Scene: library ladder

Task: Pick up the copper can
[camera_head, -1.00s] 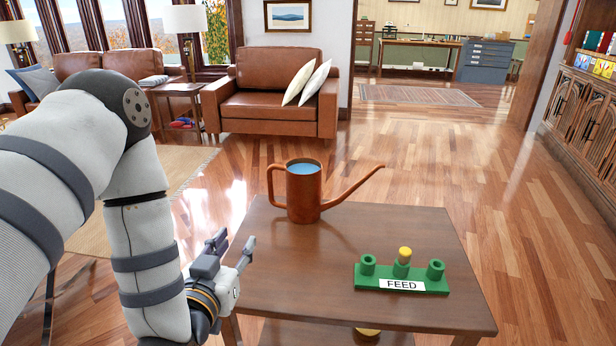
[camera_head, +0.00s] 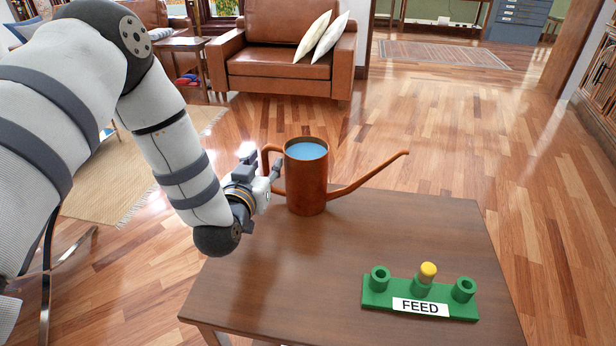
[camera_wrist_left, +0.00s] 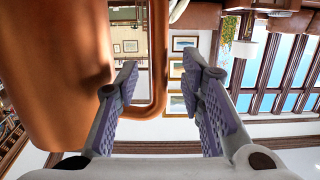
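The copper can (camera_head: 306,185) stands upright at the far left part of the table, with blue water in its open top. Its long spout points right and its loop handle (camera_head: 266,152) points left, towards my left gripper. My left gripper (camera_head: 264,168) is open at the handle, its fingers partly overlapping it in the head view. In the left wrist view the can's body (camera_wrist_left: 60,70) fills the left side. The handle (camera_wrist_left: 158,70) shows between the spread fingers (camera_wrist_left: 160,85); no contact is visible. My right gripper is out of view.
The wooden table (camera_head: 300,270) carries a green stand (camera_head: 420,303) labelled FEED, with several sockets and a yellow peg in the middle one. The tabletop between the can and the stand is clear. A leather armchair (camera_head: 280,70) stands behind.

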